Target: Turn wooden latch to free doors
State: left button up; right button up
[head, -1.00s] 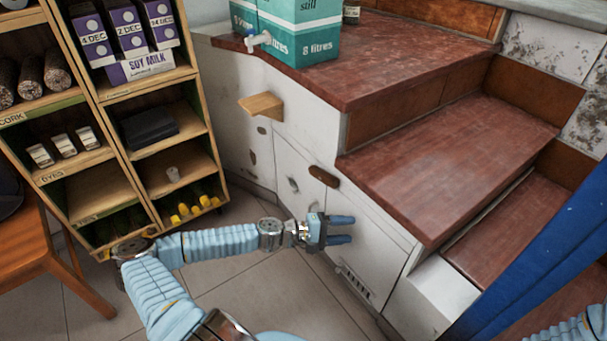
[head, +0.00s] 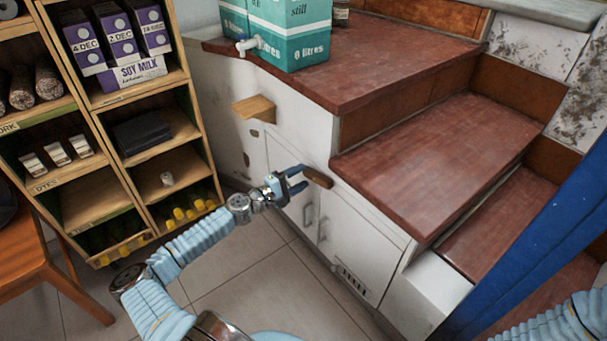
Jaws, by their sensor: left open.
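The brown wooden latch (head: 318,177) sits near the top of the white doors under the stair, lying across the area where they meet. The left door (head: 281,158) and the right door (head: 362,247) look shut, each with a small handle. My left gripper (head: 303,180) is open, its two fingers pointing right at the latch's left end. The fingers hide part of that end, and I cannot tell whether they touch it. My right arm shows at the lower right corner, but its gripper is out of view.
A wooden shelf bracket (head: 253,107) juts from the white wall left of the latch. Red-brown stair treads (head: 440,150) overhang on the right. A stocked shelf unit (head: 165,135) stands at left. The tiled floor (head: 262,290) before the doors is clear.

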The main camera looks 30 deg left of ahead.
pick_arm(q)
jog(key=shift+x, duration=1.05)
pick_arm(e)
jog(key=shift+r, duration=0.15)
pick_arm(q)
jog(key=shift+c, duration=0.3)
grip_shut()
jog(key=m+b, duration=0.2)
jog(key=b, duration=0.2)
jog(key=shift+r+m+b, duration=0.15)
jog(key=shift+m+b, duration=0.15)
jog(key=shift+b, duration=0.1)
jog(key=shift+r+m, duration=0.3)
jog(key=shift+r, duration=0.15)
pick_arm(e)
jog(key=f, duration=0.1)
jog(key=d+f, duration=0.1)
jog(key=f, duration=0.3)
jog(key=shift+w+d, duration=0.3)
jog(key=shift+w, duration=0.05)
pick_arm(q)
jog(key=shift+o, duration=0.3)
grip_release()
